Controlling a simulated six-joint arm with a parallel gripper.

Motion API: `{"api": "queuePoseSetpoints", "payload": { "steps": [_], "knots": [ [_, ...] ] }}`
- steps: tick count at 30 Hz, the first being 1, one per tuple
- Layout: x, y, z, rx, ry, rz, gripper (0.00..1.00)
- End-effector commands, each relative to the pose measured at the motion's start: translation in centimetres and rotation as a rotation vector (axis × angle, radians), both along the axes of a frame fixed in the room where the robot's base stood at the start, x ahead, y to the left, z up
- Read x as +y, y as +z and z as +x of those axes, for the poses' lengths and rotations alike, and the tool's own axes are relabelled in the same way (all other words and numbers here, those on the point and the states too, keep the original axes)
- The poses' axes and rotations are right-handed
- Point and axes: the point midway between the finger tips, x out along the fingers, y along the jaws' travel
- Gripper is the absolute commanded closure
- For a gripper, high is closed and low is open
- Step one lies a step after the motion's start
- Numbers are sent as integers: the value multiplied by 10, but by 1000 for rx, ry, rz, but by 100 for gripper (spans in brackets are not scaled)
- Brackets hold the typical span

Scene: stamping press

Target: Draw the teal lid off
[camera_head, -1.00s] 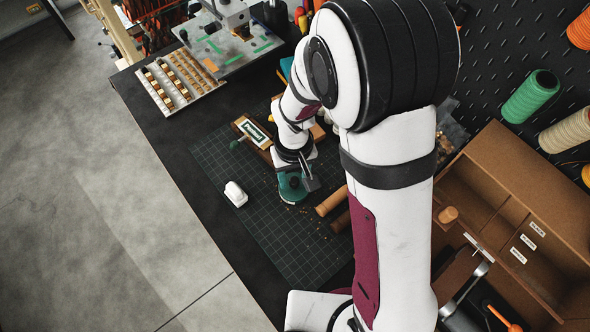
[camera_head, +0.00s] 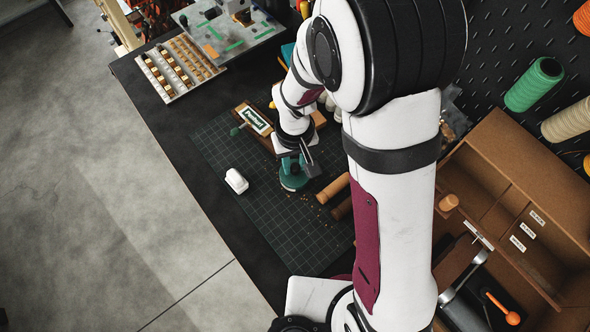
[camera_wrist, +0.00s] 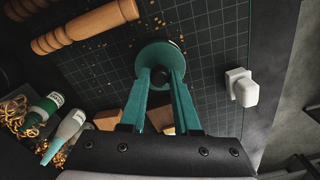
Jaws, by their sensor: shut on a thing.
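The teal lid (camera_wrist: 151,53) is a round disc with a small dark knob at its middle, seen from above in the wrist view. In the head view the round teal piece (camera_head: 292,182) sits at the green cutting mat, below my wrist. My gripper (camera_wrist: 160,74) comes down over it with two teal fingers, shut on the knob at the lid's centre. Whatever is under the lid is hidden, and I cannot tell whether there is a gap below it.
A white block-like object (camera_head: 236,181) lies left of the lid. Wooden handles (camera_head: 333,188) and scattered crumbs lie to its right. A framed stamp plate (camera_head: 254,122) stands behind. A brown compartment box (camera_head: 500,190) stands at right.

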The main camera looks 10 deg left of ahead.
Motion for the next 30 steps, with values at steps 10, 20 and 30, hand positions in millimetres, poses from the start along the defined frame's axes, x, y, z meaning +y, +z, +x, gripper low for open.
{"api": "queuePoseSetpoints", "payload": {
  "steps": [10, 20, 30],
  "knots": [
    [0, 25, 1, -3, 0, 1, 100],
    [0, 41, 0, 0, 0, 0, 100],
    [0, 64, 1, -4, 0, 2, 100]
  ]
}}
